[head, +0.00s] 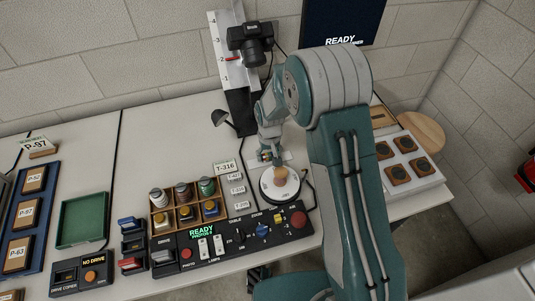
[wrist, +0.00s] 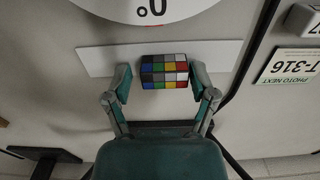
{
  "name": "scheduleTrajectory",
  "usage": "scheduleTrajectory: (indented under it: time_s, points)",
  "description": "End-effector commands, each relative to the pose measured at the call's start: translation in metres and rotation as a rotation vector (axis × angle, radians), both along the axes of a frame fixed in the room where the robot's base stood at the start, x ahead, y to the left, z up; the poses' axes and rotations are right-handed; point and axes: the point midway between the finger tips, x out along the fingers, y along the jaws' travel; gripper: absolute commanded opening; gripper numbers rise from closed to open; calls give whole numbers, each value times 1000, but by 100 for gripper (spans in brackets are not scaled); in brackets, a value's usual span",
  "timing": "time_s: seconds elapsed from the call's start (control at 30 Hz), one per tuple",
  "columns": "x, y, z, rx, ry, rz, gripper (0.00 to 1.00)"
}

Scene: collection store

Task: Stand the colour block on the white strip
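The colour block (wrist: 164,72), a small block with a grid of coloured squares, shows in the wrist view over the white strip (wrist: 105,60). The strip lies beside the round white turntable (wrist: 150,8). My gripper (wrist: 161,78) is open, with one finger on each side of the block. A gap shows at the left finger; the right finger is very close to the block, and I cannot tell whether it touches. In the head view my gripper (head: 267,156) is low behind the turntable (head: 281,194), and the block is not clearly visible there.
A brown object (head: 276,176) stands on the turntable. The control panel (head: 240,238), a wooden rack of small jars (head: 185,208) and the T-316 card (head: 225,167) are near. A camera on a column (head: 250,45) rises behind.

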Motion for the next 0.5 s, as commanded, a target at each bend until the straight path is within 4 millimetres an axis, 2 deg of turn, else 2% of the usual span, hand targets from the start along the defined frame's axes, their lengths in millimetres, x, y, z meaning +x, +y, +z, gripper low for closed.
scheduleTrajectory:
  time_s: [0.37, 0.5]
  points:
    - [0, 3, 0, -3, 0, 1, 90]
    - [1, 3, 9, -3, -2, 1, 90]
